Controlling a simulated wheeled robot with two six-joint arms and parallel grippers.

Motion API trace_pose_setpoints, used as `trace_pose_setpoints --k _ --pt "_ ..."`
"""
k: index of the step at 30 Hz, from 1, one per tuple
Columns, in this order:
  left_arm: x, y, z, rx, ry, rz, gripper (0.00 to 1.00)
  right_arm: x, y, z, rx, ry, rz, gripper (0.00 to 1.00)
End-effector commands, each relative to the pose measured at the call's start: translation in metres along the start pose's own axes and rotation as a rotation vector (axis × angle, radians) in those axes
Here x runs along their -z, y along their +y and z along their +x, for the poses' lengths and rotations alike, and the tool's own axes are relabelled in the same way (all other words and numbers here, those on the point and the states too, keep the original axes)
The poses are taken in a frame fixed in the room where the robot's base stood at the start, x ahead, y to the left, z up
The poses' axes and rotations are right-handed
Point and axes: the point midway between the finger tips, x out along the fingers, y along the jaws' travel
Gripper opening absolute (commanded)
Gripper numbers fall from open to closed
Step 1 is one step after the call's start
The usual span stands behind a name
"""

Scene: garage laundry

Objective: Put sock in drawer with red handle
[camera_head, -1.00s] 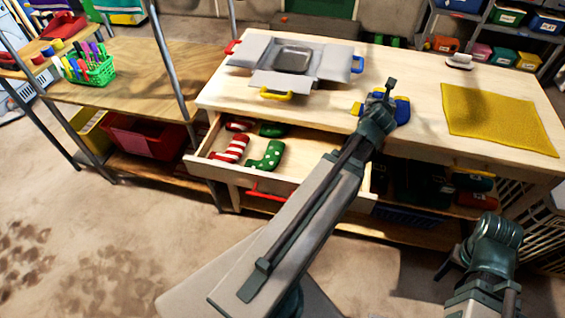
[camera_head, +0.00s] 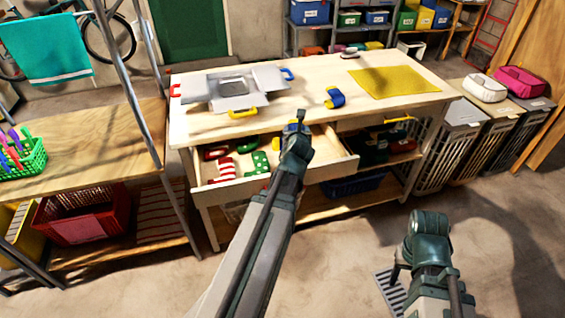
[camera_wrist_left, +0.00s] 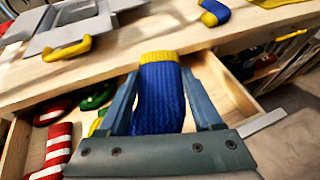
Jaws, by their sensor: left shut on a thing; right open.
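My left gripper (camera_head: 297,122) is shut on a blue sock with a yellow cuff, seen between the fingers in the left wrist view (camera_wrist_left: 158,98). It holds the sock above the right part of the open drawer (camera_head: 340,158). Red-and-white striped socks (camera_head: 224,168) and green dotted socks (camera_head: 258,163) lie in the drawer's left part. Another blue and yellow sock (camera_head: 335,97) lies on the tabletop, also in the left wrist view (camera_wrist_left: 214,12). The drawer's red handle is hidden behind my left arm. My right gripper (camera_head: 397,262) is open, low at the right, its fingers barely visible.
The wooden table (camera_head: 300,98) carries a grey folding board (camera_head: 232,92) with coloured handles and a yellow cloth (camera_head: 395,82). A second drawer with a yellow handle (camera_head: 398,120) is at the right. A metal-framed shelf (camera_head: 85,140) stands at the left.

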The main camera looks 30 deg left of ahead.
Motion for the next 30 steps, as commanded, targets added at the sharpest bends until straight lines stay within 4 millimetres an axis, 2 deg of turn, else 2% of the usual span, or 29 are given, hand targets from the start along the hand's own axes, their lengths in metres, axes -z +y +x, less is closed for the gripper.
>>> trace_pose_setpoints --k 3,7,12,16,24,26,30 --pt "0.008 -0.015 0.0 -0.01 0.007 -0.002 0.13 0.001 -0.001 0.006 0.0 0.0 0.0 0.5" --pt "0.025 -0.048 -0.004 -0.062 0.02 -0.022 0.13 0.001 -0.002 0.017 0.0 0.0 0.0 0.5" --pt "0.044 -0.085 -0.017 -0.169 0.019 -0.067 0.13 0.002 -0.003 0.03 0.0 0.0 0.0 0.5" --pt "0.053 -0.103 -0.028 -0.238 0.009 -0.098 0.13 0.002 -0.003 0.036 0.0 0.0 0.0 0.5" --pt "0.057 -0.112 -0.038 -0.291 -0.002 -0.12 0.13 0.002 -0.004 0.038 0.0 0.0 0.0 0.5" --pt "0.056 -0.11 -0.036 -0.292 -0.001 -0.12 0.13 0.002 -0.004 0.038 0.0 0.0 0.0 0.5" --pt "0.052 -0.093 -0.019 -0.295 -0.001 -0.122 0.13 0.003 -0.004 0.041 0.0 0.0 0.0 0.5"
